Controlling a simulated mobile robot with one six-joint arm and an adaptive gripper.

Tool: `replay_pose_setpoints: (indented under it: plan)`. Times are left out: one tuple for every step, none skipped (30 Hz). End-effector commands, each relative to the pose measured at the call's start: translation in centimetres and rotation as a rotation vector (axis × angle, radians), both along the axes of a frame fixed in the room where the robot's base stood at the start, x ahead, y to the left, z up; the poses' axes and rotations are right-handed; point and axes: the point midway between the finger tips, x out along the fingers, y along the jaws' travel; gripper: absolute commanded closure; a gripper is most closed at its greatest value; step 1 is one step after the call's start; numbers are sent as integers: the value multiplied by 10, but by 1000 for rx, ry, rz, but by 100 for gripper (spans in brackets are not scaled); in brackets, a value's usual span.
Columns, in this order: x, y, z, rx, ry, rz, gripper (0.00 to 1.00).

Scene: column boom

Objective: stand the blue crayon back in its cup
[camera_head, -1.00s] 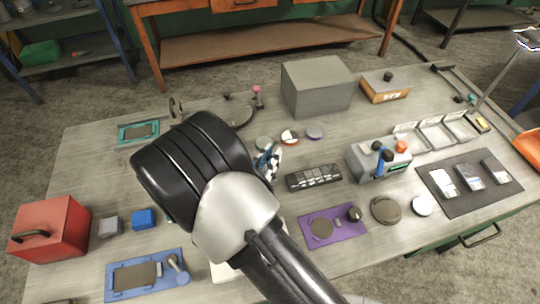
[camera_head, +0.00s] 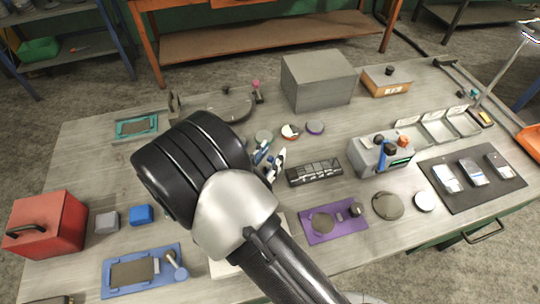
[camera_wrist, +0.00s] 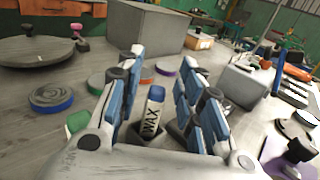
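The blue crayon (camera_wrist: 152,120) shows in the wrist view between my gripper's fingers, with a blue end up and a pale label reading WAX. It looks close to upright, leaning slightly. My gripper (camera_wrist: 164,102) is open, with its blue-padded fingers on either side of the crayon and visible gaps. Dark grey surfaces show around the crayon's lower part, but I cannot tell whether they are the cup. In the head view my gripper (camera_head: 270,162) is over the middle of the table, and my arm hides what is under it.
A black compartmented tray (camera_head: 314,172) lies just right of my gripper. Several round lids, including a purple-edged one (camera_head: 315,127), lie behind it. A large grey box (camera_head: 317,80) stands at the back. A purple mat (camera_head: 333,222) is at the front right.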

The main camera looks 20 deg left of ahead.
Motion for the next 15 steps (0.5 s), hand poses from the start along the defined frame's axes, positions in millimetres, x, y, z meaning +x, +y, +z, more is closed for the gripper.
replay_pose_setpoints:
  plan:
    - [0,0,0,0,0,0,63]
    - [0,0,0,0,0,0,63]
    - [0,0,0,0,0,0,63]
    - [0,0,0,0,0,0,63]
    - [0,0,0,0,0,0,63]
    - [0,0,0,0,0,0,63]
    - [0,0,0,0,0,0,63]
    - [0,0,0,0,0,0,63]
    - [-1,0,0,0,0,1,63]
    - [-2,1,0,0,0,1,63]
    - [-4,2,0,0,0,2,63]
    - [-8,3,0,-1,1,4,63]
    - [-12,4,0,-1,1,5,63]
    - [-16,5,0,-1,1,4,63]
    - [-23,8,0,-1,1,7,63]
